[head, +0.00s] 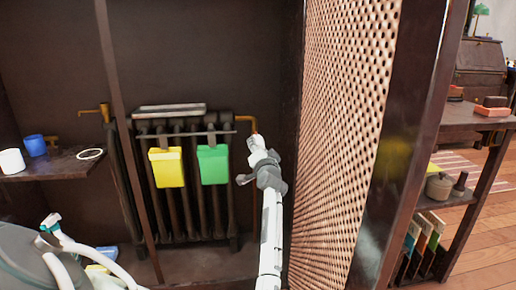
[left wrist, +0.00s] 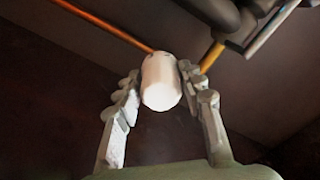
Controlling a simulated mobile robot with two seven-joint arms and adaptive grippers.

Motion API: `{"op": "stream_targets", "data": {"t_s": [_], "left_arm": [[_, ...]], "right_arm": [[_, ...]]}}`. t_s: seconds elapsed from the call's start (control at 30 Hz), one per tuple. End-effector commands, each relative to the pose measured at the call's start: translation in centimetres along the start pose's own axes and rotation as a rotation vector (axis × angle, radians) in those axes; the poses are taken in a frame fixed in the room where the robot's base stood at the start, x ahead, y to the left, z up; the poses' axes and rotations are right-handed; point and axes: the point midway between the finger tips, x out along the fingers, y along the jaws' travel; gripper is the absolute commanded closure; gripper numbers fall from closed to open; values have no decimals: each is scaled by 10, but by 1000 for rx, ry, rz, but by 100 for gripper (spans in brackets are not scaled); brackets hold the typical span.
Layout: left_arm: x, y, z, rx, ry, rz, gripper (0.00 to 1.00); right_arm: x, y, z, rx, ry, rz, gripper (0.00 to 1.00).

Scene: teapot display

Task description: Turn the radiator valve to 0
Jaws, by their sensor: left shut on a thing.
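The radiator valve is a white cylindrical knob (left wrist: 161,84) at the end of a copper pipe, filling the gap between the fingers in the left wrist view. In the head view it is a small pale shape (head: 257,142) at the right end of the dark radiator (head: 192,205). My left gripper (head: 262,157) reaches up to it from below. In the left wrist view the left gripper (left wrist: 159,74) is shut on the knob, with one finger against each side. No number marks on the knob can be read. My right gripper is not in view.
A yellow container (head: 166,167) and a green container (head: 213,165) hang on the radiator's front. A perforated panel (head: 345,120) stands close to the right of my arm. A shelf (head: 45,170) at left holds a white cup (head: 11,161) and a blue cup (head: 35,145).

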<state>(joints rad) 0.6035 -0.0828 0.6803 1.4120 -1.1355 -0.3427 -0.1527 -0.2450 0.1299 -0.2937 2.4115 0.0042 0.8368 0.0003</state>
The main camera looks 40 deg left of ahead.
Motion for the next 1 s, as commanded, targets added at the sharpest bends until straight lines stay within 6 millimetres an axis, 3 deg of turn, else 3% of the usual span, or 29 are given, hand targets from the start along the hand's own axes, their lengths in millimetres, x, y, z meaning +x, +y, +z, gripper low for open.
{"op": "stream_targets", "data": {"t_s": [0.03,0.07,0.2,0.57,1.0], "left_arm": [[0,0,0,5,0,0,90],[0,0,0,5,0,0,57],[0,0,0,3,0,0,40],[-5,1,0,3,0,1,40],[-69,1,1,2,0,2,40]], "right_arm": [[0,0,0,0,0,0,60],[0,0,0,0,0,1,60],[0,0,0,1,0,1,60],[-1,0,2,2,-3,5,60],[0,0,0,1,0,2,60]]}}
